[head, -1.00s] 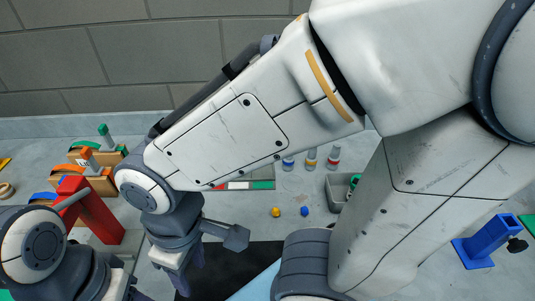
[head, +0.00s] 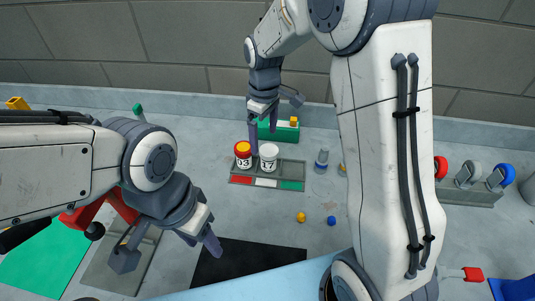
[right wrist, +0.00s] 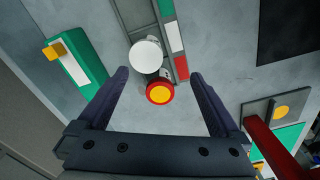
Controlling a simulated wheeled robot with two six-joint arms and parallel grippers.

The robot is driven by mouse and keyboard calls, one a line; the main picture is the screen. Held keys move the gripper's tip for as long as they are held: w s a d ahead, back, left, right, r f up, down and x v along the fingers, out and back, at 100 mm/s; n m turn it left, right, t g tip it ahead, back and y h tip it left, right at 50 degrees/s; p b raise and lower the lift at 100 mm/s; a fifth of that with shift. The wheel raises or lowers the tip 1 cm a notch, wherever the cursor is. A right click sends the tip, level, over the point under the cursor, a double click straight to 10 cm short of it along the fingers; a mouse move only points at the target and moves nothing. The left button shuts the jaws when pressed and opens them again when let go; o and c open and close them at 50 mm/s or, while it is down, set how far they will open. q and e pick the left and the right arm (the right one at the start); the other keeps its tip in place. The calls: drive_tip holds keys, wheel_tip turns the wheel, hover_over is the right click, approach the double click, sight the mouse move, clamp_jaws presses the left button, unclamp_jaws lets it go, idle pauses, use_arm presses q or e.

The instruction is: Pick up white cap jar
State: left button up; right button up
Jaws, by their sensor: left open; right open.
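The white cap jar (head: 268,158) stands upright on a grey tray (head: 235,180) with red, white and green patches. A jar with a red and yellow cap (head: 243,152) stands just to its left. My right gripper (head: 263,131) is open and empty, above and behind the jars. In the right wrist view, the white cap (right wrist: 145,53) lies just beyond the fingertips, left of centre. The red and yellow cap (right wrist: 160,93) shows between the open fingers (right wrist: 160,76). My left gripper (head: 170,254) is open and empty at the lower left, apart from the jars.
A green box with a yellow block (head: 281,131) stands behind the jars. A small blue-grey bottle (head: 321,161) stands to their right. Small yellow (head: 301,217) and blue (head: 331,221) pieces lie in front. A black mat (head: 240,258) and green mat (head: 40,262) lie nearer.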

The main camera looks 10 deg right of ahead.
sight(270, 149)
drive_tip(key=shift+w+d+f, duration=0.8)
drive_tip(key=shift+w+d, duration=0.15)
drive_tip(key=shift+d, duration=0.1)
wheel_tip(270, 149, down, 4)
drive_tip(key=shift+r+p, duration=0.15)
drive_tip(key=shift+p, duration=0.45)
drive_tip(key=shift+f, duration=0.4)
drive_tip(key=shift+s+f+p, duration=0.1)
drive_tip(key=shift+f+p, duration=0.4)
drive_tip(key=shift+f, duration=0.1)
wheel_tip(270, 149, down, 4)
drive_tip(key=shift+s+a+r+p, duration=0.15)
drive_tip(key=shift+r+p, duration=0.1)
drive_tip(key=shift+p, duration=0.5)
drive_tip(key=shift+f, duration=0.4)
drive_tip(key=c, duration=1.4)
drive_tip(key=shift+r, duration=0.1)
